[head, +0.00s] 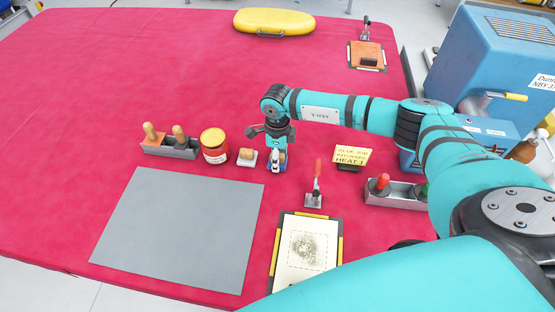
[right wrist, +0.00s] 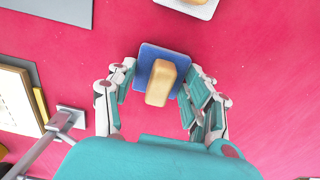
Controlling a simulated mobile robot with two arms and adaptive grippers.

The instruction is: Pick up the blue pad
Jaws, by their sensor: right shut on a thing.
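The blue pad (right wrist: 153,55) is a small blue square with a tan block-shaped handle on top. In the right wrist view it sits between the two fingers of my right gripper (right wrist: 157,92), which is shut on it. In the head view my right gripper (head: 277,158) points down at the middle of the red table, and mostly hides the pad. Only a bit of blue shows by the fingers. I cannot tell whether the pad touches the table. My left gripper is not in view.
A white pad with a tan handle (head: 246,157) is close on the left, beside a red and yellow can (head: 214,146). A grey sheet (head: 180,228) lies in front left. A red-handled clamp (head: 316,185) and a yellow sign (head: 352,157) stand to the right.

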